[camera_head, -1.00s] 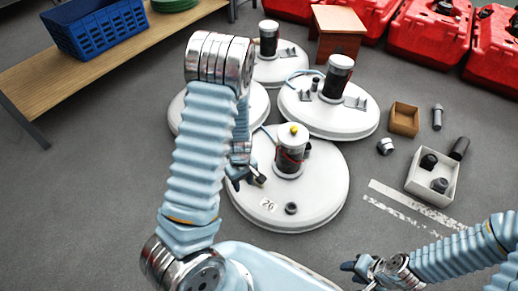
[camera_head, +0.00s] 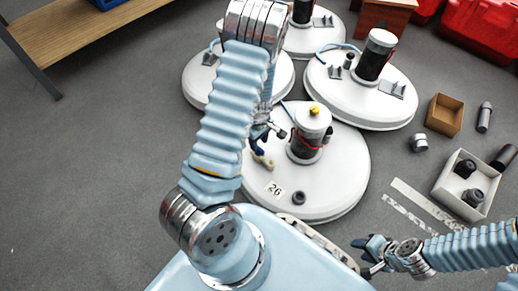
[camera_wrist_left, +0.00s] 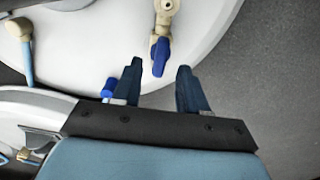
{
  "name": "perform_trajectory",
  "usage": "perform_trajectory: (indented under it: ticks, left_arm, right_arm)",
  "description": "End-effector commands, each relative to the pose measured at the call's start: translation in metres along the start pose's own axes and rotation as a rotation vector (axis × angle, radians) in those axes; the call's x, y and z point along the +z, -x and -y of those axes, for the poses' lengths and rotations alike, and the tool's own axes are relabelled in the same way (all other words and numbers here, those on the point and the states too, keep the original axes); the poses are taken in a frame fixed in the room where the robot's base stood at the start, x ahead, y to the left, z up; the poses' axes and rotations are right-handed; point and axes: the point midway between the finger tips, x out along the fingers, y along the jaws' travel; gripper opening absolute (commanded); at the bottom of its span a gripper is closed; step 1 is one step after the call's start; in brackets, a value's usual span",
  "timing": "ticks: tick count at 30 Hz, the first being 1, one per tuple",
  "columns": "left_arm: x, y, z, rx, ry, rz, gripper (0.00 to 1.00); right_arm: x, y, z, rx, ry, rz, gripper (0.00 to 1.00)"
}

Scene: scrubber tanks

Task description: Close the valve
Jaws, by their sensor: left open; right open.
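The valve has a brass-coloured body (camera_wrist_left: 165,14) and a blue handle (camera_wrist_left: 160,56), at the top of the left wrist view on a round white tank lid. In the head view, a small tan fitting (camera_head: 264,161), apparently this valve, shows at the left of the lid marked 26 (camera_head: 340,178). My left gripper (camera_wrist_left: 159,68) is open, its dark blue fingers on either side of the handle's near end, with gaps visible. In the head view my left gripper (camera_head: 262,140) is partly hidden by my arm. My right gripper (camera_head: 366,256) is open and empty at the lower right.
Other white tank lids (camera_head: 385,100) stand behind. A black cylinder with a white top and yellow knob (camera_head: 309,130) rises from the marked lid. A white box (camera_head: 484,200) and brown box (camera_head: 445,115) lie right. A wooden bench (camera_head: 85,40) is at upper left.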

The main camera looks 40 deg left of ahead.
Motion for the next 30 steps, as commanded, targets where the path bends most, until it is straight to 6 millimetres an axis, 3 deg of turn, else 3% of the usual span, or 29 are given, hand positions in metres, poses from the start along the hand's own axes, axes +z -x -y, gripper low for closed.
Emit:
perform_trajectory:
  ticks: [1,6,17,25,30]
  left_arm:
    - [0.000,-0.013,0.001,-0.002,0.002,0.001,0.43]
    - [0.000,-0.031,0.000,0.000,-0.001,0.000,0.43]
    - [0.000,-0.035,0.000,0.001,-0.001,0.000,0.43]
    - [0.000,-0.035,0.000,0.001,-0.001,0.000,0.03]
    - [0.000,-0.035,0.000,0.001,-0.002,0.000,0.00]
  right_arm:
    - [0.000,-0.006,-0.003,0.000,0.000,-0.001,0.43]
    - [-0.001,-0.011,-0.004,0.000,-0.001,-0.003,0.43]
    - [-0.001,-0.012,-0.005,0.000,-0.001,-0.004,0.43]
    - [-0.001,-0.012,-0.005,0.000,-0.001,-0.004,0.43]
    - [-0.001,-0.012,-0.005,0.000,-0.001,-0.004,0.43]
